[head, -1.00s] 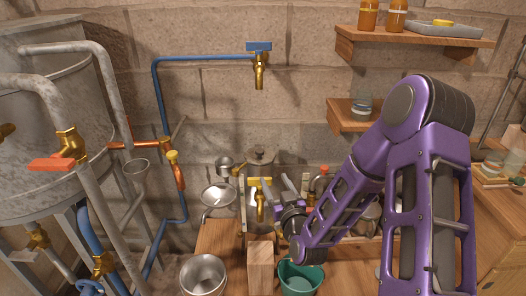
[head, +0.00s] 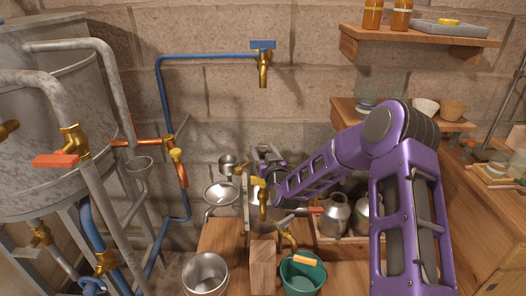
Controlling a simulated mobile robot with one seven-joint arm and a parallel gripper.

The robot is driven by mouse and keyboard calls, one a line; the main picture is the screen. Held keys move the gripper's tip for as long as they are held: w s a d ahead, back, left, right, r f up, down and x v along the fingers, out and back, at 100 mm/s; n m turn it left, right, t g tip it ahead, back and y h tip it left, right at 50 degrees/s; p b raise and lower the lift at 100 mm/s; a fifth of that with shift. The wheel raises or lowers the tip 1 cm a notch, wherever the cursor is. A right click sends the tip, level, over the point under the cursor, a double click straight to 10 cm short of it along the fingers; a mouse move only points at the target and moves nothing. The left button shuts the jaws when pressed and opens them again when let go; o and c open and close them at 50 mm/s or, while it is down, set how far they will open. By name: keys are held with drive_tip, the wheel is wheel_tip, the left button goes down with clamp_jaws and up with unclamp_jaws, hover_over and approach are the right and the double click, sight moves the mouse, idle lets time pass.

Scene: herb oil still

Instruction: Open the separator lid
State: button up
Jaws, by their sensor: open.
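The separator stands at the back of the wooden bench in the head view, behind a brass tap (head: 262,196); my gripper and forearm cover most of its body. Its lid is hidden behind my gripper, so I cannot tell whether it is open or shut. My gripper (head: 267,151) is open, with its two fingers pointing up and away over the separator's place. Nothing shows between the fingers, and I cannot tell whether they touch the lid.
A steel pot (head: 205,274), a wooden block (head: 263,266) and a green bucket (head: 303,276) stand in front. Metal cans (head: 335,216) stand right, below my arm. A large metal tank (head: 50,120) with pipes fills the left. A wall shelf (head: 350,116) is close above my arm.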

clamp_jaws()
idle(0.4)
idle(1.1)
